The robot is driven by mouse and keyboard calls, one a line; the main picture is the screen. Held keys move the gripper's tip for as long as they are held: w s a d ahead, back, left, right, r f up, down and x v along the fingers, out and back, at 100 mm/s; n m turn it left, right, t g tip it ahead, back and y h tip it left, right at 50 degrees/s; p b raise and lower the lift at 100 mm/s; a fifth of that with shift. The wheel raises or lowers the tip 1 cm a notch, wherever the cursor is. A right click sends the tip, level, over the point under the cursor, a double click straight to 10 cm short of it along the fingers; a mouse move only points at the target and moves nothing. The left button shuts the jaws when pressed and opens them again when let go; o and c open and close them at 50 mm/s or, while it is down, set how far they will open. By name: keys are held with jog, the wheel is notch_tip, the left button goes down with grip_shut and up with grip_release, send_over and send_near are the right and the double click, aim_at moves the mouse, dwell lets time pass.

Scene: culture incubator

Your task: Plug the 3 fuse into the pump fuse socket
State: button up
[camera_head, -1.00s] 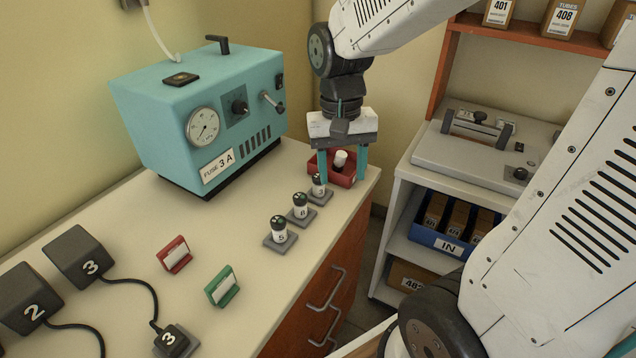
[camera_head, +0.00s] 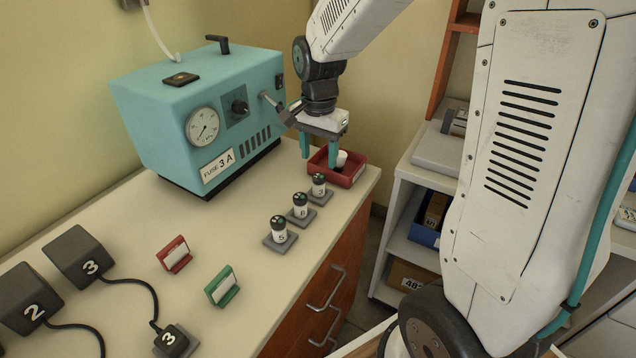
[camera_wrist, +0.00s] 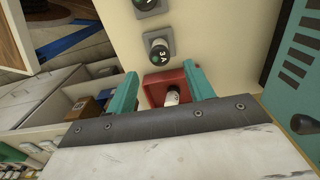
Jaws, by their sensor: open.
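The 3 fuse (camera_head: 318,185), white with a dark top, stands upright in a grey holder, the farthest of a row of three. In the wrist view the 3 A fuse (camera_wrist: 158,48) lies beyond my fingertips. My gripper (camera_head: 319,157) is open, fingers down, by the red tray (camera_head: 352,176) behind that fuse. A white cylinder (camera_head: 341,158) is in the tray; it also shows between my fingers in the wrist view (camera_wrist: 171,97). The teal pump (camera_head: 165,110) carries a "FUSE 3 A" label. A dark square fitting (camera_head: 181,79) on its top looks like the socket.
Fuses marked 8 (camera_head: 300,206) and 5 (camera_head: 278,230) stand nearer in the row. Red (camera_head: 174,254) and green (camera_head: 222,287) card holders and corded black blocks (camera_head: 78,257) occupy the near counter. Open counter lies between the pump and the fuses.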

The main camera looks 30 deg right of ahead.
aim_at(319, 176)
jog(key=shift+f, duration=4.5)
grip_shut()
jog(key=shift+r, duration=0.15)
jog(key=shift+r, duration=2.85)
